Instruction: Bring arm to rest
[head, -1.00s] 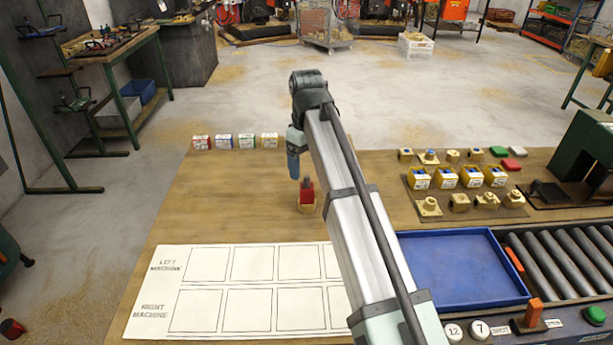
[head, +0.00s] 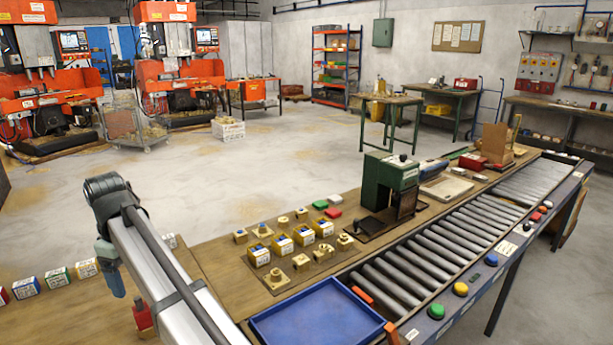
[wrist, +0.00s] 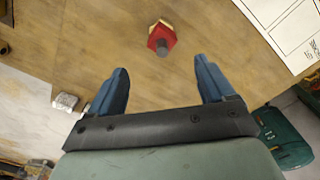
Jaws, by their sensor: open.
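My arm (head: 165,275) reaches out over the wooden table. My gripper (wrist: 161,64) is open, with its two blue fingers wide apart and nothing between them. In the head view only one blue finger (head: 117,283) shows clearly, hanging down from the arm's far end. A red block with a grey knob (wrist: 162,38) stands on the table beyond the fingertips in the wrist view, apart from them. It also shows in the head view (head: 143,316), partly hidden behind my arm.
Several small labelled boxes (head: 57,278) line the table at left. A blue tray (head: 322,318), brass parts with yellow boxes (head: 282,244), a green machine (head: 385,188) and a roller conveyor (head: 440,255) are to the right. Bare wood (head: 60,318) lies at lower left.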

